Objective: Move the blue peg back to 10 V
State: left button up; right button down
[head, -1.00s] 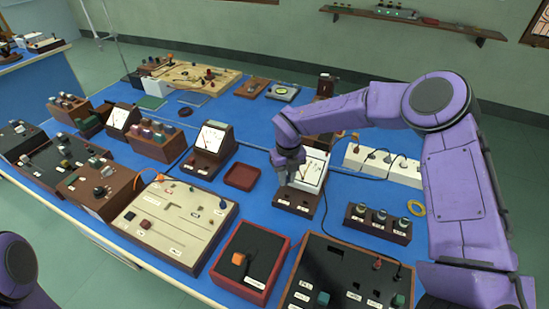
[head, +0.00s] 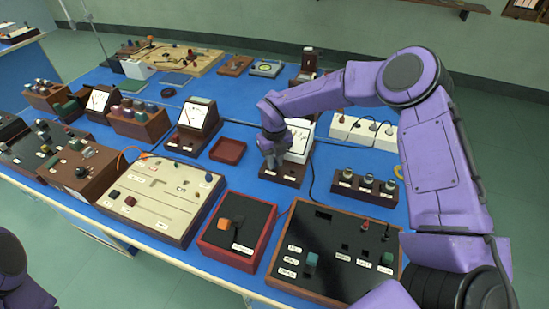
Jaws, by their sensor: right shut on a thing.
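My right gripper (head: 272,160) points down over the front of the dark wooden base (head: 290,181) of a white-faced meter (head: 299,140), right of the table's middle. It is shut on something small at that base. Its fingers hide the thing; by its place I take it to be the blue peg, but no blue shows there. Small white labels lie along the base front, too small to read, so I cannot tell which one is 10 V. My left gripper is out of view.
A red tray (head: 228,151) lies left of the meter. Three dark knobs on a wooden block (head: 365,189) stand to its right, with a white power strip (head: 360,133) behind. A red-rimmed box (head: 238,232) and a black panel (head: 340,250) stand in front. A black cable runs close by.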

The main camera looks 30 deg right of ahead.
jog(key=shift+s+f, duration=0.1)
jog(key=shift+f, duration=0.4)
jog(key=c, duration=1.1)
grip_release()
jog(key=shift+f, duration=0.1)
jog(key=shift+o, duration=0.8)
jog(key=shift+w+f, duration=0.1)
jog(key=shift+w, duration=0.2)
notch_tip(320, 180, up, 11)
jog(key=b, duration=0.2)
jog(key=shift+f, duration=0.2)
